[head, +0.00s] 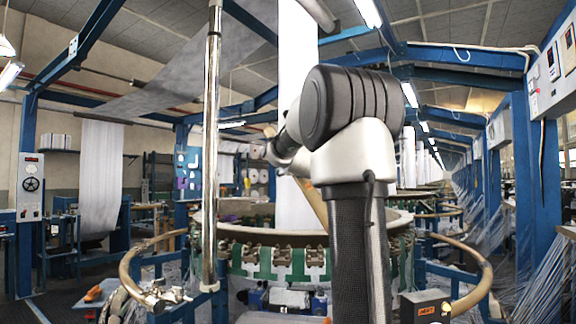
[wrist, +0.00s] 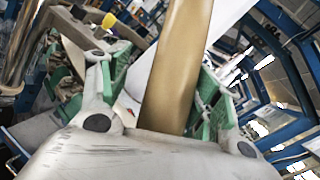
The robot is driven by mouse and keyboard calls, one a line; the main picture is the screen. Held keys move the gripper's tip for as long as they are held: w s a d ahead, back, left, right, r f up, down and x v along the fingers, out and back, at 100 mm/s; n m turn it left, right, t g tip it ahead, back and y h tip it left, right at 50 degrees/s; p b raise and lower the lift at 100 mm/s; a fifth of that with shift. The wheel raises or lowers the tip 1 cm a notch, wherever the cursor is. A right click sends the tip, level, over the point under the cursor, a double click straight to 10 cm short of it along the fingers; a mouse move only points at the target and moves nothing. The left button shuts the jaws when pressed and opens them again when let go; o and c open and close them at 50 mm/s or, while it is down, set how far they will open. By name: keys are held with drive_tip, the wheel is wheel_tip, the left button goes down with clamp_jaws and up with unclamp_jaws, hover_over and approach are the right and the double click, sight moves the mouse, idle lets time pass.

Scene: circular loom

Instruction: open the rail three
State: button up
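In the wrist view my gripper (wrist: 164,62) has its two green-padded fingers spread apart. A tan rail (wrist: 172,85) runs up the picture between them, with a visible gap to the left finger. I cannot tell how deep it lies between the fingers. In the head view a tan bar (head: 315,205) slants behind my arm, and my gripper is mostly hidden there. Curved tan rails stand at the loom's left (head: 128,272) and right (head: 484,280). No number marks which is rail three.
The round loom ring (head: 262,236) with green and white parts fills the middle. A steel post (head: 211,150) stands left of my arm. White fabric (head: 297,90) hangs behind it. Blue frames (head: 545,190) and bundles of threads line the right. A dark control box (head: 425,306) is at the front.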

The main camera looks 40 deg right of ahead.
drive_tip(key=v, duration=1.1)
drive_tip(key=shift+s, duration=0.35)
drive_tip(key=shift+a, duration=0.15)
